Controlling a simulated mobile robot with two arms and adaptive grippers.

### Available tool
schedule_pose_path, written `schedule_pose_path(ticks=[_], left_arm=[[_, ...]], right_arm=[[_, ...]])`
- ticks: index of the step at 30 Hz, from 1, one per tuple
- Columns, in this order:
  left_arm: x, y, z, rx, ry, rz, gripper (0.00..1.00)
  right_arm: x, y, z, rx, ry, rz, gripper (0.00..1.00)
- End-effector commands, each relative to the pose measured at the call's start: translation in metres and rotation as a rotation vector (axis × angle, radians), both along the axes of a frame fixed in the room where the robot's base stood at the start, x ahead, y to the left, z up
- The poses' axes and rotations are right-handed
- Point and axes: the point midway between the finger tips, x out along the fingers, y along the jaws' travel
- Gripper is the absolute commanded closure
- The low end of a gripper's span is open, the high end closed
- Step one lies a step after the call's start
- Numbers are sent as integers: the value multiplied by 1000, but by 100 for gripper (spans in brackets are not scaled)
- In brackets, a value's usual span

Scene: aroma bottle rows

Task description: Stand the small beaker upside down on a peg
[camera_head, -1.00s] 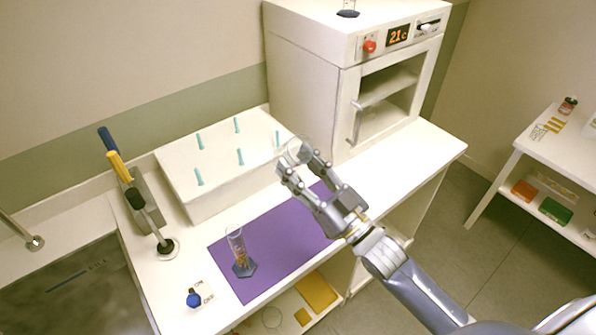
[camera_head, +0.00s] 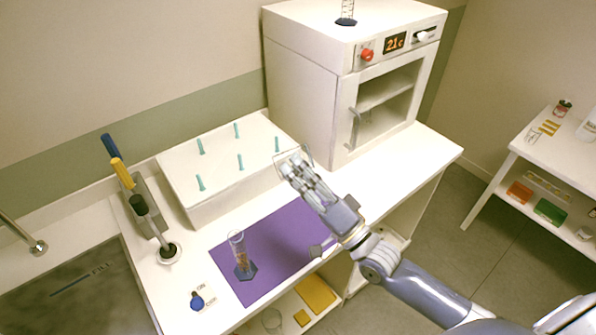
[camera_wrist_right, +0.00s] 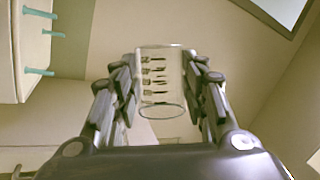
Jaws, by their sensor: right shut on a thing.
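My right gripper (camera_head: 306,178) is shut on the small clear beaker (camera_head: 293,157), holding it in the air by the front right corner of the white peg box (camera_head: 215,200). In the right wrist view the beaker (camera_wrist_right: 161,72) sits between both fingers (camera_wrist_right: 162,100), with dark graduation marks and an oval end towards the camera. It looks tipped over, its length across the pegs' direction; which end is the mouth is unclear. Several teal pegs stand upright on the box top, including a front one (camera_head: 239,161) and a right one (camera_head: 277,144), all empty. My left gripper is out of view.
A graduated cylinder (camera_head: 241,255) stands on the purple mat (camera_head: 280,240). A white oven (camera_head: 305,95) rises behind the gripper, with glassware (camera_head: 346,14) on top. A side table (camera_head: 560,150) is far right.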

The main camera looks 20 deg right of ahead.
Motion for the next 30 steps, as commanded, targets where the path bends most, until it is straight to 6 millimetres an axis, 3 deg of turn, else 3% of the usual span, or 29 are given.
schedule_pose_path(ticks=[9,30], left_arm=[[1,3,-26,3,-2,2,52],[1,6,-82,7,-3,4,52]], right_arm=[[0,0,-4,533,272,227,84],[0,0,-4,1333,680,561,84]])
